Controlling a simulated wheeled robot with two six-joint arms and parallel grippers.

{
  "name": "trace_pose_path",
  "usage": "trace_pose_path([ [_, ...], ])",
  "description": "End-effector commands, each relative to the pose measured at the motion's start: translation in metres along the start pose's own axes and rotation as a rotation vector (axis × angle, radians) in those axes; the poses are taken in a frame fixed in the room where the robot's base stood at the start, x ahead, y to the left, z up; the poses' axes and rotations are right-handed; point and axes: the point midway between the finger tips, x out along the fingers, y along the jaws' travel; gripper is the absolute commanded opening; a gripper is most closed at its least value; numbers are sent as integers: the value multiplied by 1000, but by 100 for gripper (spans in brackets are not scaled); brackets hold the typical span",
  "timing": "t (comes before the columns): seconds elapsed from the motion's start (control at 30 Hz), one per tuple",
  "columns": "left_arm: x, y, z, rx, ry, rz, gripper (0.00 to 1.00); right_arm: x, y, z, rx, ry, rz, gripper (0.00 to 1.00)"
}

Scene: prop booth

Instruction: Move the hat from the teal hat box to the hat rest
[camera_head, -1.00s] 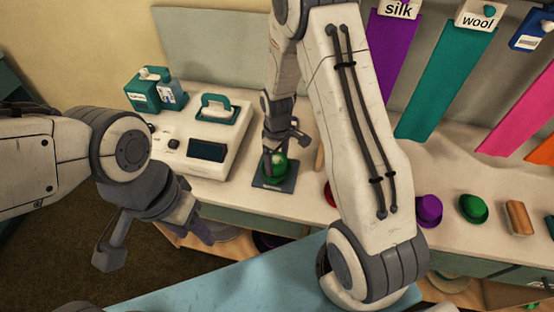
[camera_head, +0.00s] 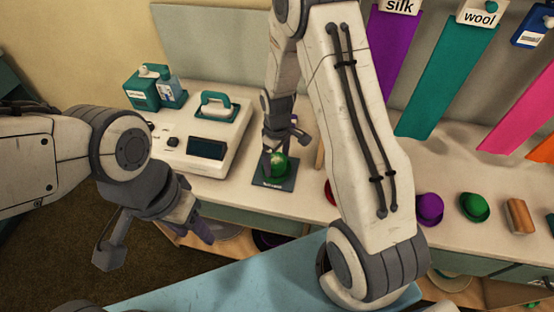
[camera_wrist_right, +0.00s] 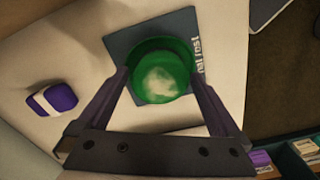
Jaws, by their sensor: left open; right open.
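A green hat (camera_head: 277,166) with a pale patch on its crown sits on a dark square mat (camera_head: 285,185). The mat carries lettering I cannot read surely. My right gripper (camera_head: 281,140) is open just above the hat. In the right wrist view its fingers (camera_wrist_right: 160,82) flank the green hat (camera_wrist_right: 160,72); I cannot tell whether they touch it. A teal box (camera_head: 141,95) with a white knob and label stands at the back left; I cannot tell if it is the hat box. My left gripper (camera_head: 157,240) is open and empty, in front of the counter.
A white machine (camera_head: 200,140) with a dark screen and a teal-handled item on top is left of the mat. A blue bottle (camera_head: 172,93) stands behind. Purple (camera_head: 430,208) and green hats (camera_head: 474,207) and a brown block (camera_head: 519,216) lie right. My right arm hides the counter's middle.

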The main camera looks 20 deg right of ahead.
Motion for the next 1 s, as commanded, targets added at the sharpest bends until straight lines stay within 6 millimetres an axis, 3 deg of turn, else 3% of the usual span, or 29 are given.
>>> trace_pose_path([
  [0.5,7,0,0,0,0,0,50,-89,0,-1,0,4,2,100],
  [0.7,7,0,0,0,0,0,50,-100,0,0,0,1,0,100],
  [1.0,7,0,0,0,0,0,50,-101,0,0,0,0,0,100],
])
